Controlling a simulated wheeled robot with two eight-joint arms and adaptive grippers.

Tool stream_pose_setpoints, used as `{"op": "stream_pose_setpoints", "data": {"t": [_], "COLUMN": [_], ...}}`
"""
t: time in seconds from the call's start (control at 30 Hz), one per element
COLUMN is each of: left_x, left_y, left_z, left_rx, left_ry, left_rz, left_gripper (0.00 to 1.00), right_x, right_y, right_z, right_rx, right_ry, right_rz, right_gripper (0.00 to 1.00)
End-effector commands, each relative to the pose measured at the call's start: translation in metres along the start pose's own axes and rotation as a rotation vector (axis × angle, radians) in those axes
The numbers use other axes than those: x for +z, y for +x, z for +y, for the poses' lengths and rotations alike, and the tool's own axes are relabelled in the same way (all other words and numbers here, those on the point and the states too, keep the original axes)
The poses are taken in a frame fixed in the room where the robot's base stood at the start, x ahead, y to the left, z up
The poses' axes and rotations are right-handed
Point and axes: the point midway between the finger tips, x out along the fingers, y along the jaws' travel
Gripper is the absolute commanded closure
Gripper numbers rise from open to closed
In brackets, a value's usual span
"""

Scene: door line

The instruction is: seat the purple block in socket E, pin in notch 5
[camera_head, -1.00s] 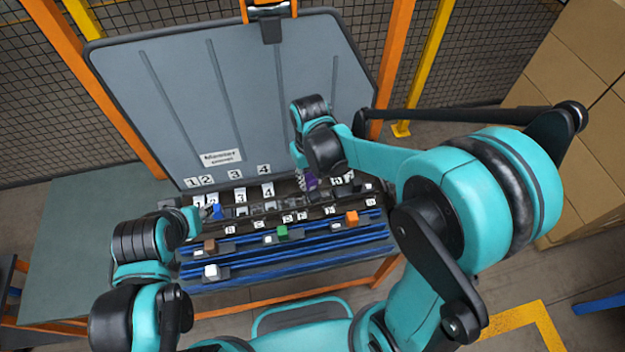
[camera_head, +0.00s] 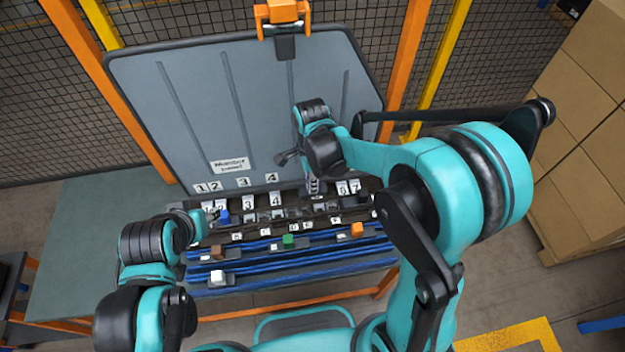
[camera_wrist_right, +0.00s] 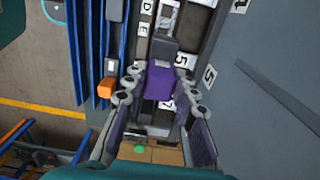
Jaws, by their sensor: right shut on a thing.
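The purple block (camera_wrist_right: 159,82) is between the fingers of my right gripper (camera_wrist_right: 160,92) in the right wrist view. The right gripper (camera_head: 312,187) is shut on it, over the rear part of the socket row, and hides most of the block in the head view. A plate lettered E (camera_wrist_right: 143,29) lies beside the row, and a number 5 plate (camera_wrist_right: 182,60) is close to the block. The pin and notch cannot be made out, nor whether the block touches the socket. My left gripper (camera_head: 211,215) is beside a blue block (camera_head: 224,216); its jaws are too small to read.
Blue rails (camera_head: 300,255) in front carry a brown block (camera_head: 217,251), a green block (camera_head: 288,239), an orange block (camera_head: 357,229) and a white block (camera_head: 217,276). A grey panel (camera_head: 230,110) stands upright behind. The green tabletop (camera_head: 85,235) at left is clear.

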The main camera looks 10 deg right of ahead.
Motion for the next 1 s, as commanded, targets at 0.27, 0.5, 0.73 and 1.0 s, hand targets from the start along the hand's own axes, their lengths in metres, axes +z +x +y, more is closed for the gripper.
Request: {"op": "stream_pose_setpoints", "data": {"t": [0.27,0.5,0.73,1.0], "left_x": [0.010,0.023,0.027,0.026], "left_y": [0.014,0.032,0.037,0.036], "left_z": [0.000,0.000,0.000,0.000], "left_rx": [0.000,0.000,0.000,0.000], "left_ry": [0.000,0.000,0.000,0.000], "left_rz": [0.000,0.000,0.000,0.000], "left_gripper": [0.60,0.60,0.60,0.60], "right_x": [0.000,0.000,0.000,0.000], "right_y": [0.023,0.053,0.065,0.063], "right_z": [0.000,0.000,0.000,0.000], "right_rx": [0.000,0.000,0.000,0.000], "right_ry": [0.003,0.002,0.002,0.002], "right_rz": [0.000,0.000,0.000,0.000], "right_gripper": [1.00,1.00,1.00,1.00]}}
